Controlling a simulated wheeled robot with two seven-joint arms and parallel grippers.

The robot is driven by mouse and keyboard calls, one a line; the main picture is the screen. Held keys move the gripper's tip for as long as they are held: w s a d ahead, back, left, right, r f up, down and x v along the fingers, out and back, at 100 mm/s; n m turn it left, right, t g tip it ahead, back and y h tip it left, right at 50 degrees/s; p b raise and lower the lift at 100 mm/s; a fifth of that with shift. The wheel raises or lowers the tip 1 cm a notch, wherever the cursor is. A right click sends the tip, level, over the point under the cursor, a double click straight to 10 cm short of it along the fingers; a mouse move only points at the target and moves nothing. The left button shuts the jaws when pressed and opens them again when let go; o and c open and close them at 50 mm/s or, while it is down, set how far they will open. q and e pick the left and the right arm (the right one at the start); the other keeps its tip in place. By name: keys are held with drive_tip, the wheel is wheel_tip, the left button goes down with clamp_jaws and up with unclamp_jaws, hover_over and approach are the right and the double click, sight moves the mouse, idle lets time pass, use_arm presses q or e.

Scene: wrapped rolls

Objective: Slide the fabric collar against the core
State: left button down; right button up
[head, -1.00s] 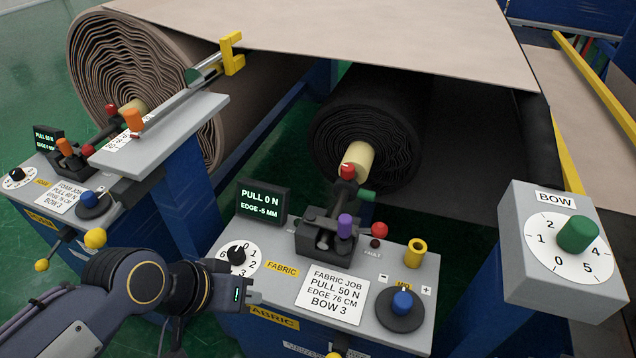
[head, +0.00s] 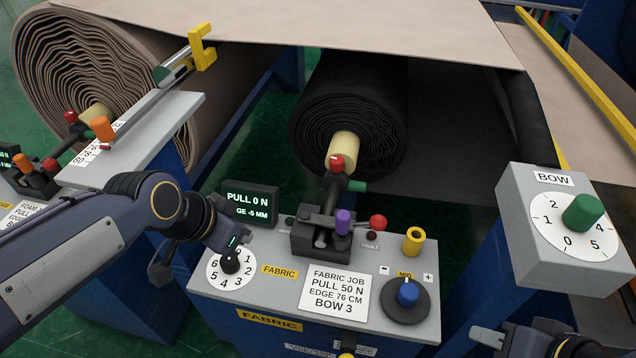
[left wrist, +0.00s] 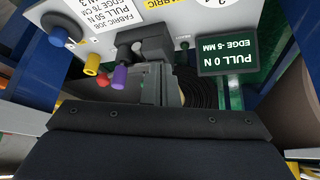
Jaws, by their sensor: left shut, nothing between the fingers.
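The cream core (head: 342,150) sticks out of the black fabric roll (head: 352,108). A red-ended piece (head: 337,164) on a dark shaft sits at the core's end, with a green handle (head: 356,186) beside it; I cannot tell which part is the collar or whether it touches the core. The shaft rises from a dark block (head: 318,236) with a purple knob (head: 343,222); the block also shows in the left wrist view (left wrist: 150,48). My left gripper (head: 240,244) is shut and empty above the fabric dial, left of the block. My right gripper (head: 486,338) is partly visible at lower right.
The fabric display (head: 250,203) reads PULL 0 N; the left gripper is close to it. A red knob (head: 378,223), yellow post (head: 413,241) and blue knob (head: 408,293) stand right of the block. The BOW box (head: 560,250) is further right. The foam station (head: 140,135) is left.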

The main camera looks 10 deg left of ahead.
use_arm(q)
drive_tip(key=w+d+f+m, duration=0.1)
drive_tip(key=w+f+m, duration=0.1)
drive_tip(key=w+m, duration=0.6)
drive_tip(key=m+h+p, duration=0.1)
drive_tip(key=m+h, duration=0.1)
drive_tip(key=m, duration=0.2)
approach(328, 188)
wheel_tip(328, 188, down, 4)
drive_tip(key=d, duration=0.2)
drive_tip(key=shift+w+a+r, duration=0.1)
drive_tip(key=shift+w, duration=0.9)
